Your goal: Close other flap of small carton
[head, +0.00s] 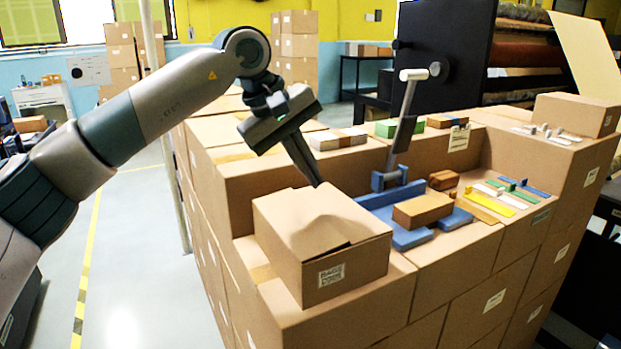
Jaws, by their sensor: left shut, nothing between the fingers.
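The small carton (325,250) stands on the stack of larger cartons, with a white label on its front face. Its top looks covered by flaps; one flap (335,237) bulges up slightly, with a dark gap along its front edge. My left gripper (318,184) comes from the upper left and is shut and empty. Its fingertips point down at the far edge of the small carton's top. I cannot tell whether they touch it. My right gripper is not in view.
A blue tool with an upright lever (405,120) stands right of the small carton. Beside it lie a small brown box (422,210) and several coloured strips (497,201). A raised row of cartons (255,190) stands behind. Free floor (140,250) shows at left.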

